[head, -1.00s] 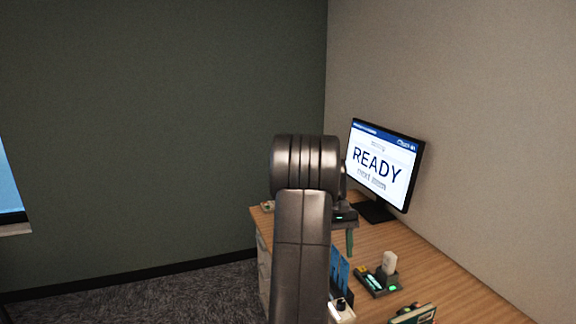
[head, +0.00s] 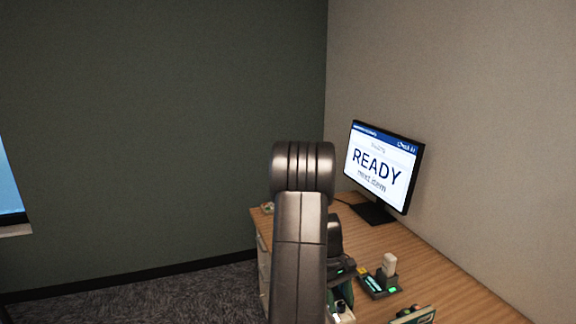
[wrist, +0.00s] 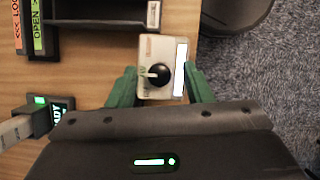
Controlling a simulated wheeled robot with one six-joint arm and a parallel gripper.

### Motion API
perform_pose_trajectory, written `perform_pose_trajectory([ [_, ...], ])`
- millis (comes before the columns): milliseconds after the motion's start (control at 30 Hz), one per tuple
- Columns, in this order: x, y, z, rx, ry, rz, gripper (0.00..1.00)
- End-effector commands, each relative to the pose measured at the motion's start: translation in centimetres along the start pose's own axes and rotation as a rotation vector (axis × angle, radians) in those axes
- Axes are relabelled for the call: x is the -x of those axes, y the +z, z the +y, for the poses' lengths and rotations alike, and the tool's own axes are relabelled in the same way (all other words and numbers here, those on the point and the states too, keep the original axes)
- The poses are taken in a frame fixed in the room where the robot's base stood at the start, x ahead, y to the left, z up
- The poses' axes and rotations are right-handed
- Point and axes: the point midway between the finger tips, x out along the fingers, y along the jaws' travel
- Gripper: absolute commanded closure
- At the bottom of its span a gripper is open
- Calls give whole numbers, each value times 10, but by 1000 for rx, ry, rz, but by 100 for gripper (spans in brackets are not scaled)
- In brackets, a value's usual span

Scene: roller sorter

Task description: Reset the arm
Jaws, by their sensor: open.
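My arm rises in the middle of the head view and hides part of the desk. My gripper (wrist: 159,78) is open, with its two green fingers pointing up the wrist picture. A small white box (wrist: 151,49) with a black knob (wrist: 157,75) on top shows between the fingers. I cannot tell whether the fingertips are beside the box or still above it. In the head view my gripper (head: 343,292) is low over the near left part of the desk, partly behind my arm. The white box (head: 343,314) shows just below it.
The wooden desk (head: 440,275) runs along the right wall. A monitor (head: 381,170) reads "READY next item". A dark device with a green display (head: 379,288) holds a white piece (head: 389,264). Orange and green labelled strips (wrist: 38,25) lie at the wrist view's upper left. Carpet (wrist: 255,75) lies beyond the desk edge.

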Motion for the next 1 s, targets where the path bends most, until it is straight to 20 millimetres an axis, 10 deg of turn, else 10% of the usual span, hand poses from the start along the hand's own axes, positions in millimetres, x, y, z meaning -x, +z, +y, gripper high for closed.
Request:
perform_pose_trajectory([
  [500,-2,1,-4,586,244,1,54],
  [1000,94,7,-26,587,247,3,54],
])
